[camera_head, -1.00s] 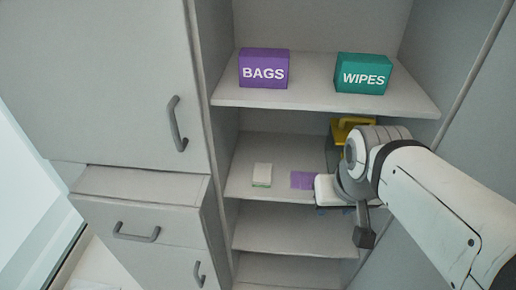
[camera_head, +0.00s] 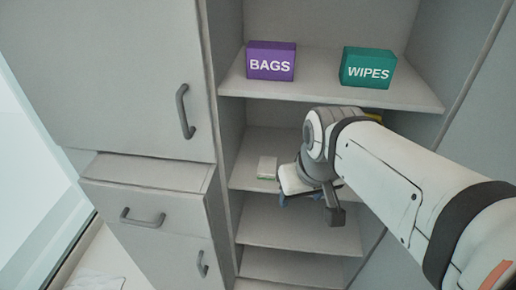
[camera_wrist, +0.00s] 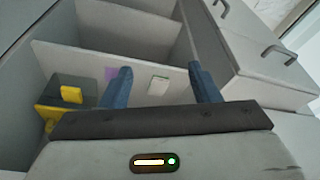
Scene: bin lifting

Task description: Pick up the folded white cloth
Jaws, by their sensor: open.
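A small white block-like item with a green lower edge (camera_head: 267,167), which looks like the folded white cloth, lies on the middle shelf of the open cabinet. In the wrist view it (camera_wrist: 158,86) shows between my fingers and beyond them. My gripper (camera_wrist: 160,68) is open, its two blue fingers apart with nothing between them that it touches. In the head view my gripper is just right of the white item, and its fingers are mostly hidden by my wrist.
A dark bin with yellow parts (camera_wrist: 70,95) stands farther left in the wrist view. The purple BAGS box (camera_head: 271,62) and teal WIPES box (camera_head: 368,68) sit on the shelf above.

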